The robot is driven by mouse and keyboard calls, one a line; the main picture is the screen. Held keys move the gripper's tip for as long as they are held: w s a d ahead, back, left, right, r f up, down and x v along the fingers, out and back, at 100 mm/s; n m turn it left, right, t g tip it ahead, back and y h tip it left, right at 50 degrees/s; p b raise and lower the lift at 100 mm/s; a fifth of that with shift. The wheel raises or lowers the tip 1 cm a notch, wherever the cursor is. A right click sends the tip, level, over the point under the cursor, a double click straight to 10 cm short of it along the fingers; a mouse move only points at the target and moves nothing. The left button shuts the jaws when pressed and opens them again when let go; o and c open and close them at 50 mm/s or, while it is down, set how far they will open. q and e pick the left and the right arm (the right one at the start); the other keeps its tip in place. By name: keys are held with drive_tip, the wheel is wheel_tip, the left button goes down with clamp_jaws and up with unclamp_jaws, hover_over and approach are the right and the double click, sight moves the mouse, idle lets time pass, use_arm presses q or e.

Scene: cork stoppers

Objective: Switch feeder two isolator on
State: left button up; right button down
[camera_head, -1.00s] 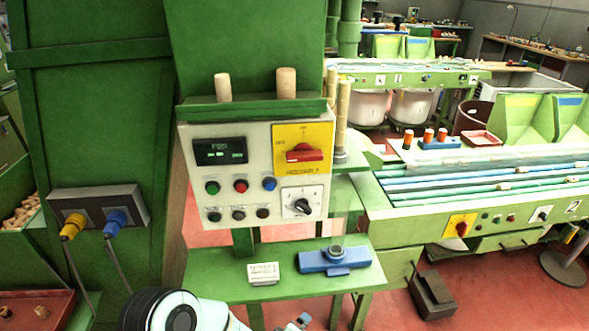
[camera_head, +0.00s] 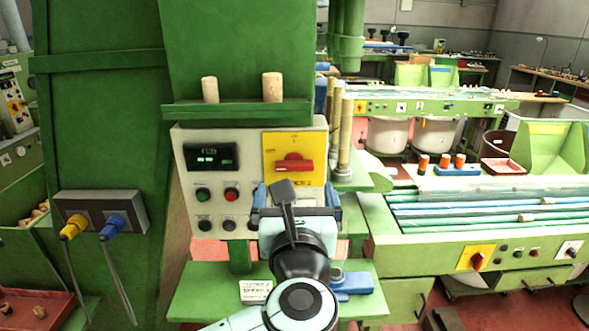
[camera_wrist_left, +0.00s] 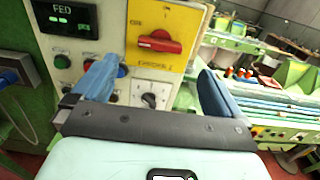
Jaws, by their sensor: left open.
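A red rotary isolator handle (camera_head: 293,163) lies roughly horizontal on a yellow plate (camera_head: 275,143) at the upper right of the white control panel (camera_head: 181,163). The plate's lettering is too small to read surely. The wrist view shows the red handle (camera_wrist_left: 160,42) beyond and between my fingers. My left gripper (camera_head: 297,192) is open and empty, with its blue fingers (camera_wrist_left: 156,72) pointing at the panel. It is below the handle and apart from it. In the head view it covers the panel's lower right. My right gripper is out of view.
A lit display (camera_head: 208,156), buttons (camera_head: 203,195) and a black selector knob (camera_wrist_left: 150,100) share the panel. A green shelf (camera_head: 205,290) is below it. Two corks stand on the ledge (camera_head: 240,110) above. Another red-on-yellow switch (camera_head: 476,258) is on the machine at right.

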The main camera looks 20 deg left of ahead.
sight(294, 169)
use_arm(q)
drive_tip(key=p+x, duration=0.1)
drive_tip(key=x, duration=0.7)
drive_tip(key=shift+w+a+p, duration=0.1)
drive_tip(key=shift+w+p, duration=0.2)
drive_tip(key=shift+w, duration=0.05)
drive_tip(key=c, duration=1)
